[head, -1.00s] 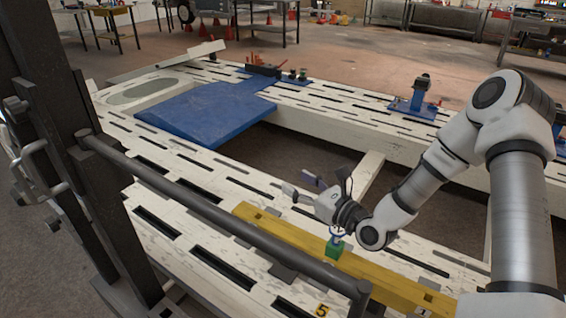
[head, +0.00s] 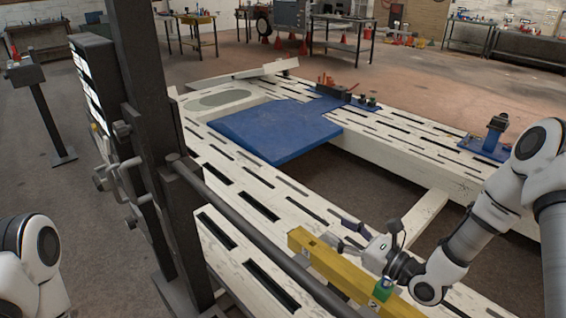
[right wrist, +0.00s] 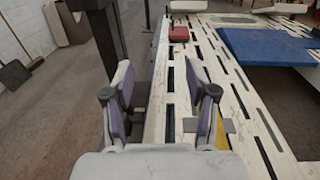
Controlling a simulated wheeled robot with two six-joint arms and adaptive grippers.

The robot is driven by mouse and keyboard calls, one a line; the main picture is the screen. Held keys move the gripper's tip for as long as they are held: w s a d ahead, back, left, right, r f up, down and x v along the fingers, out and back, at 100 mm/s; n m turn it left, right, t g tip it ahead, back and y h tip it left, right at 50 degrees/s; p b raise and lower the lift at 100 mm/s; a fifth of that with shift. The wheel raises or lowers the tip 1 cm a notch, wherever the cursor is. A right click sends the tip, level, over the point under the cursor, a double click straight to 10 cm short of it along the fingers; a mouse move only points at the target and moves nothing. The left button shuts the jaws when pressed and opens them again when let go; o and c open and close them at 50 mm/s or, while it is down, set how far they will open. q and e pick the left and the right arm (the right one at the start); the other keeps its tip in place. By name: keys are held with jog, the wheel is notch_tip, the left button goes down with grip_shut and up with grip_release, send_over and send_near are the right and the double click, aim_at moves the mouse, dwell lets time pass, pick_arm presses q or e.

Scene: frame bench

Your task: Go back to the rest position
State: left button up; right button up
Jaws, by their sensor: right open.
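My right gripper (head: 343,234) is open and empty, with its two fingers pointing left above the bench, close to the yellow beam (head: 335,268). In the right wrist view, both fingers stand wide apart with nothing between them, and the open right gripper (right wrist: 158,85) faces along the white slotted bench. My right arm comes in from the right edge of the head view. A white and dark part of my left arm shows at the lower left of the head view; its gripper is out of view.
A dark upright post (head: 150,130) with a long grey bar (head: 250,235) stands between my arms. A small green block (head: 383,289) is by the yellow beam under my right wrist. The white bench (head: 215,165) carries a blue plate (head: 275,130). A red box (right wrist: 179,33) lies farther along it.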

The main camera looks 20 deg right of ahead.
jog(key=s+a+f+n+g+h, duration=0.2)
jog(key=s+a+f+n+g, duration=0.15)
jog(key=s+f, duration=0.45)
jog(key=s+a+f+n+g+h, duration=0.1)
jog(key=s+a+f+n+g, duration=0.3)
jog(key=f, duration=0.8)
jog(key=s+d+f+n+g+h, duration=0.2)
jog(key=s+f+n+g+h, duration=0.1)
jog(key=s+n, duration=0.5)
jog(key=s+d+f+n+g+h, duration=0.3)
jog(key=s+n+g, duration=0.2)
jog(key=n, duration=0.9)
jog(key=s, duration=0.3)
jog(key=shift+w+f, duration=0.1)
